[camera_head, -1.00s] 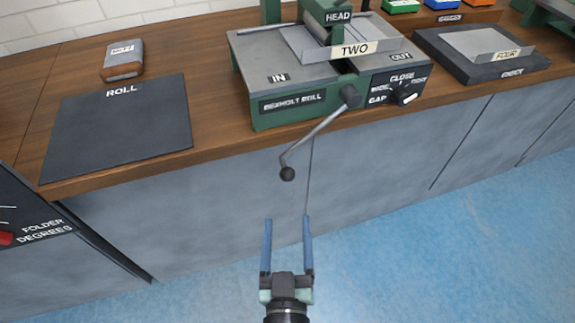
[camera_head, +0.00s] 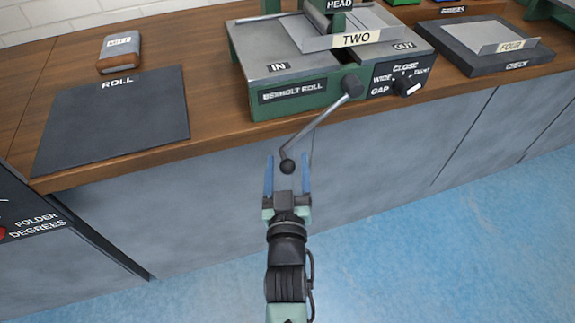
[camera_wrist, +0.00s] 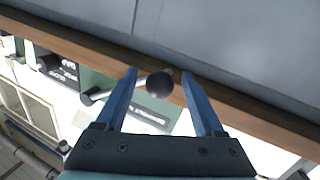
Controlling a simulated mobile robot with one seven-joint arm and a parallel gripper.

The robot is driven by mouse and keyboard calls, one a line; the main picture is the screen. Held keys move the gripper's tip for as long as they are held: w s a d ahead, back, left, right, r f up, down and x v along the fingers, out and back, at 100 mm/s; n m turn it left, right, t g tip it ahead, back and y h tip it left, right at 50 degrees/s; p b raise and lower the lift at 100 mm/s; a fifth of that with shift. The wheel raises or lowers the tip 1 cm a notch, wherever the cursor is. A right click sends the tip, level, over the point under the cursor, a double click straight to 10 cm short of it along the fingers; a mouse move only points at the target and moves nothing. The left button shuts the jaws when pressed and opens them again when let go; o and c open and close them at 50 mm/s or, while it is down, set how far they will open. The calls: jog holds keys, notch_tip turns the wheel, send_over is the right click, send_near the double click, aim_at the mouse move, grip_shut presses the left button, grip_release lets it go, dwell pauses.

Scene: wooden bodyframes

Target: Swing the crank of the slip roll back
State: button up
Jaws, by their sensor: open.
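The slip roll (camera_head: 290,93) is a green machine with a grey top, labelled "BERHOLT ROLL", on the wooden bench. Its crank (camera_head: 320,122) is a grey arm that runs from a dark hub down and left to a dark ball knob (camera_head: 287,166) in front of the bench. My gripper (camera_head: 287,160) is open, with its two blue fingers on either side of the knob. In the wrist view the knob (camera_wrist: 159,84) shows between the fingers (camera_wrist: 159,88), with gaps on both sides. I cannot tell whether the knob is level with the fingertips in depth.
A sheet labelled "TWO" (camera_head: 357,38) lies on the roll. A gap dial (camera_head: 406,87) sits right of the crank hub. The grey bench front (camera_head: 200,210) stands close to my gripper.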

jog(key=shift+c, duration=0.2)
grip_shut()
dwell(1.3)
